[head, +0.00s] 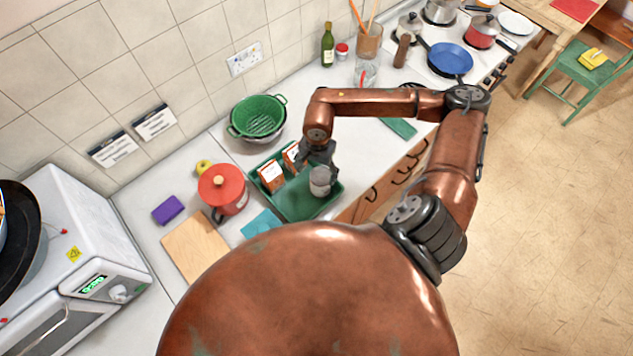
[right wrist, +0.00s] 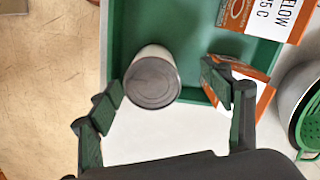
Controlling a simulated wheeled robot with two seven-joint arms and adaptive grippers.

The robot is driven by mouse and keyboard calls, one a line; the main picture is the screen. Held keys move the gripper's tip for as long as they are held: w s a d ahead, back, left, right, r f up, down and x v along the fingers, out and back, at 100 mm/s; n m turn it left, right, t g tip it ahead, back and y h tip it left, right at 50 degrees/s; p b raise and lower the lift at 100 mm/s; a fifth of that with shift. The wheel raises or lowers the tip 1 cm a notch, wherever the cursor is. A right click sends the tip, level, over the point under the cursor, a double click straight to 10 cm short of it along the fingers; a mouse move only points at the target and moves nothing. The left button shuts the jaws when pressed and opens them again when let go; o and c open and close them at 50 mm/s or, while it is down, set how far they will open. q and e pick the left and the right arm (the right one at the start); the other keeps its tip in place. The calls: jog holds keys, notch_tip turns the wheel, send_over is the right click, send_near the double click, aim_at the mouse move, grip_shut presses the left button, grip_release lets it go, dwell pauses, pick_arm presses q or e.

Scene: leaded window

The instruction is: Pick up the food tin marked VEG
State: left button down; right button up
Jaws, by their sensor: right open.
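One pale tin with a grey metal top (head: 320,181) stands in the green tray (head: 300,205), near its right side. Its label is not readable, so I cannot tell whether it says VEG. My right gripper (head: 318,158) is open just above and behind the tin in the head view. In the right wrist view, the tin (right wrist: 152,80) shows between the two spread fingers of the gripper (right wrist: 164,90), nearer the left finger. I cannot tell whether a finger touches it. My left gripper is not in view.
Orange-and-white boxes stand in the tray, one at left (head: 271,176) and one partly behind the gripper (head: 291,156). A green colander (head: 258,116) is behind the tray. A red pot (head: 222,188) and a wooden board (head: 195,245) are to its left.

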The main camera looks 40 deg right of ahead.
jog(key=shift+d+f, duration=0.4)
jog(key=shift+d, duration=0.25)
jog(key=shift+w+f, duration=0.1)
jog(key=shift+f, duration=0.35)
jog(key=f+p, duration=0.1)
jog(key=f, duration=0.1)
jog(key=f+p, duration=0.1)
jog(key=f, duration=0.1)
jog(key=s+f+p, duration=0.1)
jog(key=f, duration=0.1)
jog(key=shift+d, duration=0.1)
jog(key=shift+f, duration=0.4)
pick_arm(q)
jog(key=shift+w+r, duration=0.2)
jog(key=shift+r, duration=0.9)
pick_arm(e)
jog(key=c, duration=1.6)
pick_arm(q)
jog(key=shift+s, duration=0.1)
pick_arm(e)
jog(key=shift+w, duration=0.1)
jog(key=shift+c, duration=0.4)
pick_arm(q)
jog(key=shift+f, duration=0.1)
pick_arm(e)
jog(key=shift+r, duration=0.1)
